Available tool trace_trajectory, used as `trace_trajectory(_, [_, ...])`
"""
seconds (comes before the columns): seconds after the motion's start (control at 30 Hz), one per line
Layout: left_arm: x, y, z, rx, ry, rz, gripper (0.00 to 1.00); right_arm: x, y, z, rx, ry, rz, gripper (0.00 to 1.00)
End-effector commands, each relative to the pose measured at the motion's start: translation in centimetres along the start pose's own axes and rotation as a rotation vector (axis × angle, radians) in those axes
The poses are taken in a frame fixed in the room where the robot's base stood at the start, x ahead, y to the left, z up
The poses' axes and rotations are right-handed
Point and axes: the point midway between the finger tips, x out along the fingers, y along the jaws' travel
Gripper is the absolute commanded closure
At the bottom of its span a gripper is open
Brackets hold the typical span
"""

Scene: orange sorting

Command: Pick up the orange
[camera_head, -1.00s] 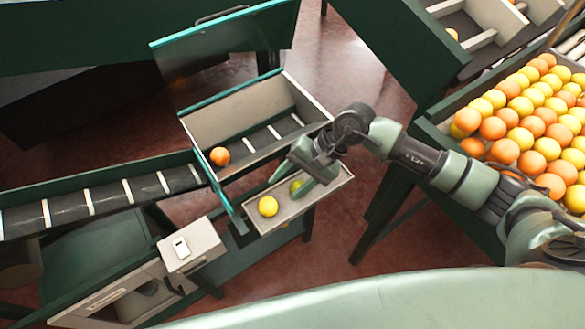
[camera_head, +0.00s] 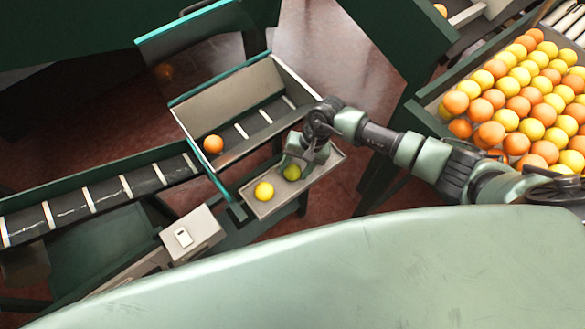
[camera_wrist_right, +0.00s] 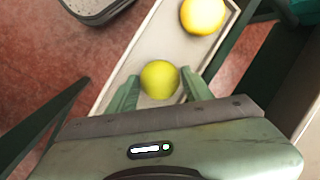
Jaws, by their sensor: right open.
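An orange (camera_head: 213,144) sits on the dark belt at the left end of the grey-walled conveyor box. My right gripper (camera_head: 291,172) is over the narrow tray (camera_head: 321,169), to the right of that orange and apart from it. In the right wrist view the open fingers (camera_wrist_right: 160,92) stand on either side of a yellow-green fruit (camera_wrist_right: 160,78), which lies in the tray; I cannot tell whether they touch it. A yellow fruit (camera_head: 264,191) lies farther along the tray and also shows in the wrist view (camera_wrist_right: 203,15). My left gripper is not in view.
A large bin (camera_head: 428,95) of orange and yellow fruit stands at the right. A conveyor belt (camera_head: 120,188) runs to the left. A grey box with a white switch (camera_head: 183,237) stands below the belt. Red floor shows between the stands.

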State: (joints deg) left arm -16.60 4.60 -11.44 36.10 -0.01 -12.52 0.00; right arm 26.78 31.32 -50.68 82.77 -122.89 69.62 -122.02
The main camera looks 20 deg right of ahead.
Motion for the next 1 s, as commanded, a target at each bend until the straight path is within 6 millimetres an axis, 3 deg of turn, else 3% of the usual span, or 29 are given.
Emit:
trace_trajectory(0.17, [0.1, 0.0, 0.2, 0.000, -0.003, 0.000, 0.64, 0.0, 0.0, 0.0, 0.000, 0.001, 0.000, 0.50])
trace_trajectory(0.33, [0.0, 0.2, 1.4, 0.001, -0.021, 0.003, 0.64, 0.0, 0.0, 0.0, 0.000, 0.001, 0.000, 0.94])
trace_trajectory(0.37, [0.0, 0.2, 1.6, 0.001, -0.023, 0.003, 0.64, 0.0, 0.0, -0.1, 0.000, 0.001, -0.001, 0.97])
trace_trajectory(0.77, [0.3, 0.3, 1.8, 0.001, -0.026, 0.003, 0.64, -0.8, -0.3, -0.1, -0.002, 0.003, -0.002, 0.97])
trace_trajectory(0.87, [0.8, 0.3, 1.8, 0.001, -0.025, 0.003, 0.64, -1.8, -0.6, 0.1, -0.003, 0.003, -0.003, 0.97])
trace_trajectory(1.0, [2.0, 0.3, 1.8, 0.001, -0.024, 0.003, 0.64, -4.7, -1.5, 0.4, -0.007, 0.007, -0.004, 0.97])
